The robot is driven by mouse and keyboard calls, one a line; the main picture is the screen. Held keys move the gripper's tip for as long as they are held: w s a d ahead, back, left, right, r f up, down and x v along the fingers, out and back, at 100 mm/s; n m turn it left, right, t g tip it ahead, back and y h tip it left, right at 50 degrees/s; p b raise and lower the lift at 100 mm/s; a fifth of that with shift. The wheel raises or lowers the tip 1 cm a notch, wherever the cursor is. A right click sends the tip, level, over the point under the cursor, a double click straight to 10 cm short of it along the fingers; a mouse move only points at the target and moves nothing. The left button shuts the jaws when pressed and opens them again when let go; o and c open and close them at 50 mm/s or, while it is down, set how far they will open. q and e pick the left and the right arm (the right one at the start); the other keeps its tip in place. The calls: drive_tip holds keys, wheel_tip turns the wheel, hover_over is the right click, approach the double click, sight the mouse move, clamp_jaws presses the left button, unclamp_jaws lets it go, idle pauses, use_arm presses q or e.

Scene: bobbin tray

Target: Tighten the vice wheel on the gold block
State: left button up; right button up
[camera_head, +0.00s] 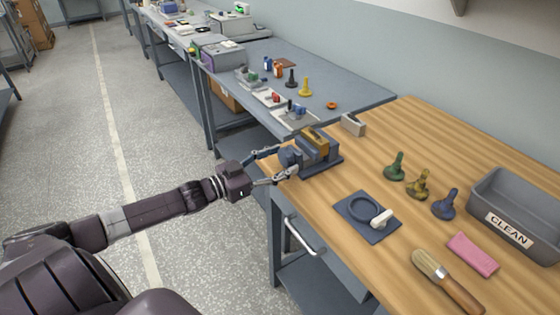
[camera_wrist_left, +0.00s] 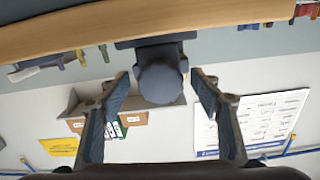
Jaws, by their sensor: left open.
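The grey-blue vice (camera_head: 325,163) stands on the near left edge of the wooden bench, with the gold block (camera_head: 315,138) held in its top. Its dark wheel (camera_head: 287,157) faces my left arm, and the wheel (camera_wrist_left: 160,82) shows in the middle of the left wrist view. My left gripper (camera_head: 284,162) is open, with one finger on each side of the wheel. In the left wrist view, gaps show between the wheel and both fingertips (camera_wrist_left: 161,86). Contact cannot be told from the head view. My right gripper is not in view.
On the wooden bench (camera_head: 365,160) are a blue mat (camera_head: 352,216) with a ring and white piece, several coloured bobbin-like pieces (camera_head: 418,185), a brush (camera_head: 445,280), a pink cloth (camera_head: 473,254) and a grey CLEAN bin (camera_head: 520,208). A drawer handle (camera_head: 300,236) juts out below the edge.

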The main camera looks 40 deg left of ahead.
use_arm(q)
drive_tip(key=shift+c, duration=0.2)
drive_tip(key=c, duration=1.1)
drive_tip(key=shift+r+m+p, duration=0.15)
drive_tip(key=shift+m+p, duration=0.3)
drive_tip(key=shift+m, duration=0.35)
drive_tip(key=m, duration=0.3)
drive_tip(key=shift+a+p, duration=0.1)
drive_tip(key=shift+p, duration=0.2)
drive_tip(key=o, duration=1.1)
drive_tip(key=shift+o, duration=0.2)
drive_tip(key=v, duration=1.2)
